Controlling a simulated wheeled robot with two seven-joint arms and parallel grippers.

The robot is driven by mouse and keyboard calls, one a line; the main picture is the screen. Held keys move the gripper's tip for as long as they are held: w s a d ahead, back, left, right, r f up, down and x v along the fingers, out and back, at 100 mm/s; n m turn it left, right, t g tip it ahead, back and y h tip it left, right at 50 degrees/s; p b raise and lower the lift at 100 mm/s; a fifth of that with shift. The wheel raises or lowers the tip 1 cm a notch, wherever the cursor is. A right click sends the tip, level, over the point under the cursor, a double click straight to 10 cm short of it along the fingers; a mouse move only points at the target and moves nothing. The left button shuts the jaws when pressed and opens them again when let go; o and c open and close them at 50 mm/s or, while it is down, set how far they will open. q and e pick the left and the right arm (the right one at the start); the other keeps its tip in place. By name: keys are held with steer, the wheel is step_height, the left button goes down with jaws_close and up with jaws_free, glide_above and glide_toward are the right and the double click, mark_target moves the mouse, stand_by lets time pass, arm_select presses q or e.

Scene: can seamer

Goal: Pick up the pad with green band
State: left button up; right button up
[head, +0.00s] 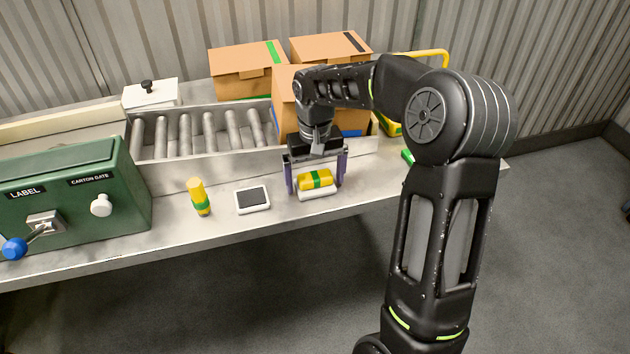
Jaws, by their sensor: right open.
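A yellow block with a green band (317,179), which looks like the pad, lies on a small white base (318,194) near the table's front edge. My right gripper (315,187) is open above and around it, with one finger on each side. I cannot tell whether the fingers touch it. A yellow bottle-like thing with a green band (199,196) stands to the left. A white-framed dark flat pad (252,198) lies between the two. My left gripper is not in view.
A green machine (70,195) with a blue-knobbed lever stands at the left. A roller conveyor (200,138) runs behind, with cardboard boxes (245,70) at its back right. A white box with a black knob (150,94) is at the back left. The table's front edge (230,230) is close.

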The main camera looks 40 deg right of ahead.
steer(key=shift+f, duration=0.15)
steer(key=shift+c, duration=0.3)
steer(key=c, duration=1.2)
